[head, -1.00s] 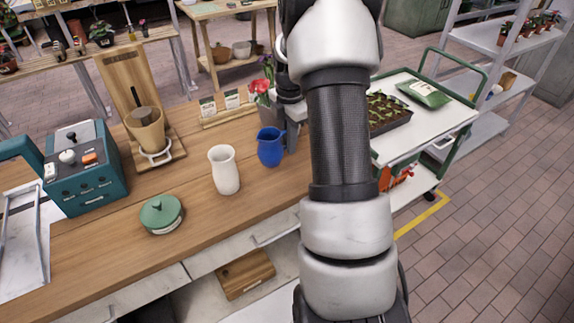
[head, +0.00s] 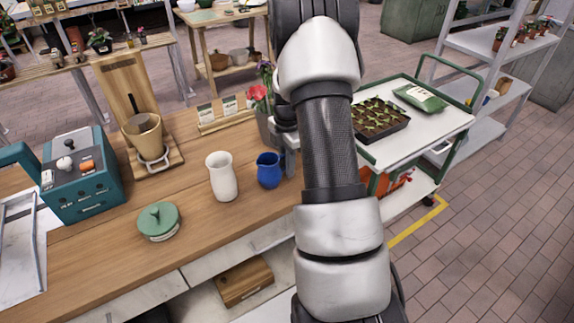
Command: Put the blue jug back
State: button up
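The blue jug (head: 269,170) stands upright on the wooden bench, just right of a white vase (head: 221,176). My gripper (head: 289,160) is at the jug's right side, by its handle. My arm hides most of the gripper, and I cannot tell whether its fingers are open, shut or touching the jug.
A pot with red flowers (head: 268,122) stands close behind the jug. A green-lidded dish (head: 158,221), a teal machine (head: 83,175) and a wooden stand with a tan pot (head: 143,134) are to the left. A cart (head: 436,122) with a seedling tray (head: 379,119) is at right.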

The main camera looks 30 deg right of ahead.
jog(key=shift+o, duration=0.9)
jog(key=shift+r+p, duration=0.3)
jog(key=shift+r, duration=0.05)
notch_tip(320, 180, up, 12)
jog(key=shift+f, duration=0.15)
jog(key=shift+d, duration=0.1)
